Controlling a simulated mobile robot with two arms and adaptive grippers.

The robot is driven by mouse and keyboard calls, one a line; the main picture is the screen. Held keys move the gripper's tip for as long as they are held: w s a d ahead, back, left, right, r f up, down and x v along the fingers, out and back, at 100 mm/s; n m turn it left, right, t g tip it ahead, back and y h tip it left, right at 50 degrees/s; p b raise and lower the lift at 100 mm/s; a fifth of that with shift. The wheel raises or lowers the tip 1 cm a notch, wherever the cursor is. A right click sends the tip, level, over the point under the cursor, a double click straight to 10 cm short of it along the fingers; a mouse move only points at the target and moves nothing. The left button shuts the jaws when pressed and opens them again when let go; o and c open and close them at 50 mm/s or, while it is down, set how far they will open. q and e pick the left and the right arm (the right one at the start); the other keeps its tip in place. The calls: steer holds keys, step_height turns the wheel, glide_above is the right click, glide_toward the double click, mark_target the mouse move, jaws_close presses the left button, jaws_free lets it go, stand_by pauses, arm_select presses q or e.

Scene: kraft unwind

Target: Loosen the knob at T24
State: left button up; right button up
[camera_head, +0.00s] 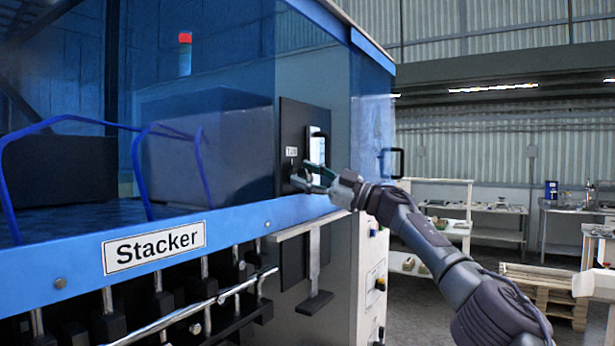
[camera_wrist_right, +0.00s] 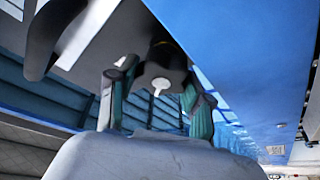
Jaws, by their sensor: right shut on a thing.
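The black knob (camera_head: 296,180) sits on a dark panel (camera_head: 291,214) of the Stacker machine, below a small white label (camera_head: 291,151) that I take for T24, though its print is too small to read surely. My right gripper (camera_head: 306,177) reaches in from the right and is shut on the knob. In the right wrist view the dark lobed knob (camera_wrist_right: 163,66) with a pale centre spot lies between the two green-sided fingers (camera_wrist_right: 155,98). The knob is partly hidden by the fingers in the head view. My left gripper is not in view.
A door handle (camera_head: 318,148) stands just right of the knob. A T-shaped bracket (camera_head: 314,262) is below. The blue Stacker frame (camera_head: 60,262) and its rods fill the left. Shelves (camera_head: 445,215) and pallets (camera_head: 545,290) stand back right, with open floor between.

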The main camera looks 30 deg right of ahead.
steer(key=shift+r, duration=0.15)
steer(key=o, duration=0.9)
steer(key=shift+c, duration=0.2)
steer(key=o, duration=0.3)
steer(key=shift+w+a, duration=0.1)
steer(key=shift+a, duration=0.05)
steer(key=shift+m, duration=0.3)
